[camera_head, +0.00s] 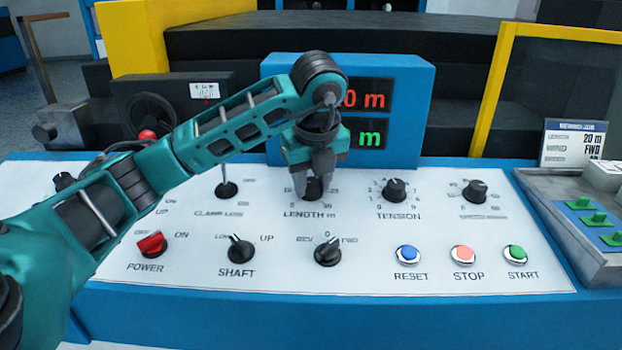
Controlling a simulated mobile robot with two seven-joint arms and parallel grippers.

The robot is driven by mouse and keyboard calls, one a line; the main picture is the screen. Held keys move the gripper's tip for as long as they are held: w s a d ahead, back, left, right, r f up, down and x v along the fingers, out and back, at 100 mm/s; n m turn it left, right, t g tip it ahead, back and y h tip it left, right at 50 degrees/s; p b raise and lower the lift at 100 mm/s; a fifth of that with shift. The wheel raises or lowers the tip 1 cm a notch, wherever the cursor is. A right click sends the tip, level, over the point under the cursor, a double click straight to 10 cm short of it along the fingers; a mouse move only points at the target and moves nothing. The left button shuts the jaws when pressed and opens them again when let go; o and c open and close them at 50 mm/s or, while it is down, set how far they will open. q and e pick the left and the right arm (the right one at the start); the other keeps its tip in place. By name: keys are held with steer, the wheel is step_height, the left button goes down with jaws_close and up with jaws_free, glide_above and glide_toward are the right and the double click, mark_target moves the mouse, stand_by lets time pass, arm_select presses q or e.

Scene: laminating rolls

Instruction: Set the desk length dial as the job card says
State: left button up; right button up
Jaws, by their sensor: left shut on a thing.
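My left arm reaches in from the left across the white desk panel (90,225). Its gripper (313,188) points down and is shut on the black length dial (314,189), above the label LENGTH m. The fingers hide much of the dial and its scale, so its pointer setting cannot be read. The job card (572,143) stands at the right and reads length 20 m and FWD; its smaller lines are unclear. A display (365,95) behind the arm shows red digits ending in 0 m and a green line ending in m, both partly hidden. My right gripper is not in view.
Right of the length dial are the tension dial (395,190) and another dial (474,191). In front are the red power switch (151,244), shaft switch (240,249), direction switch (327,251) and reset (408,255), stop (462,255) and start (515,254) buttons. A grey tray (560,220) stands at right.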

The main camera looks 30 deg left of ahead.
arm_select(q)
steer(key=n+p, duration=0.1)
steer(key=n, duration=0.2)
steer(key=shift+r+n, duration=0.1)
steer(key=shift+n, duration=0.2)
steer(key=shift+w+n, duration=0.1)
steer(key=shift+n, duration=0.2)
steer(key=shift+n+g+p, duration=0.4)
steer(key=shift+n+p, duration=0.05)
steer(key=shift+n, duration=0.25)
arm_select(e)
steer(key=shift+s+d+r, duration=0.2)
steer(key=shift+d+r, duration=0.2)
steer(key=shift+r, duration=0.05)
arm_select(q)
steer(key=shift+n, duration=0.4)
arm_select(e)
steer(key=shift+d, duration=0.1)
arm_select(q)
steer(key=o, duration=1)
steer(key=shift+o, duration=0.2)
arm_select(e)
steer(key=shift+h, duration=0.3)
